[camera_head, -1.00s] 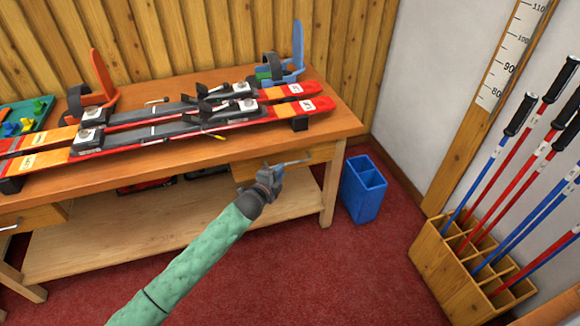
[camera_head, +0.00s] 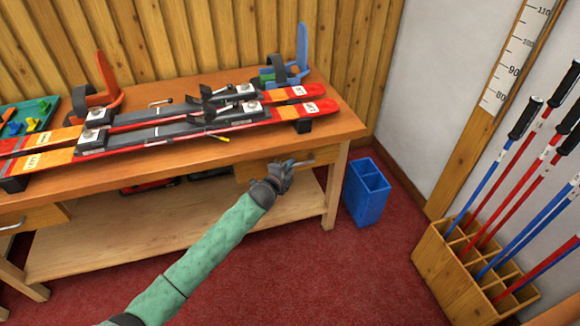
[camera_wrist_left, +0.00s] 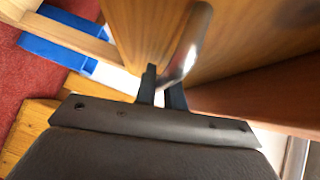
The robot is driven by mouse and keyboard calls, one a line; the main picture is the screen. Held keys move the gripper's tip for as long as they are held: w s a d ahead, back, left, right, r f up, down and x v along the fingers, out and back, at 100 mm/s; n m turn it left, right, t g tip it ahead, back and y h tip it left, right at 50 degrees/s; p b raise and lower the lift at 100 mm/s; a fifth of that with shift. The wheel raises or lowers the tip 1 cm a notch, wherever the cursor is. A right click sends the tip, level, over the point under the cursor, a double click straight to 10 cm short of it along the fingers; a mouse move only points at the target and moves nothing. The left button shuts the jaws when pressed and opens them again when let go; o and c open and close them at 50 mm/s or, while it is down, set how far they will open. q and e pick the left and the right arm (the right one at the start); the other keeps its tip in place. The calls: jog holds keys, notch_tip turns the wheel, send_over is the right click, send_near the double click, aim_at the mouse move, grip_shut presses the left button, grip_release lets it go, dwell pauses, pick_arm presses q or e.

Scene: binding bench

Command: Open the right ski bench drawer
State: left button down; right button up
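The right drawer (camera_head: 248,172) of the ski bench (camera_head: 110,184) sits under the bench top at its right end, and its wooden front looks flush with the bench. Its metal bar handle (camera_head: 306,162) shows just right of my left gripper (camera_head: 284,174). In the left wrist view the curved handle (camera_wrist_left: 190,42) runs down between the two dark fingertips (camera_wrist_left: 162,88). The fingers are close together, with the bar between them, and look shut on it. The wooden drawer front (camera_wrist_left: 150,30) fills the area behind. My right gripper is out of view.
Red skis (camera_head: 180,136) lie on the bench top. A blue bin (camera_head: 366,192) stands on the red carpet right of the bench. A wooden rack (camera_head: 450,270) of ski poles is farther right. A left drawer (camera_head: 45,216) has its own handle.

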pick_arm(q)
jog(key=shift+s, duration=0.1)
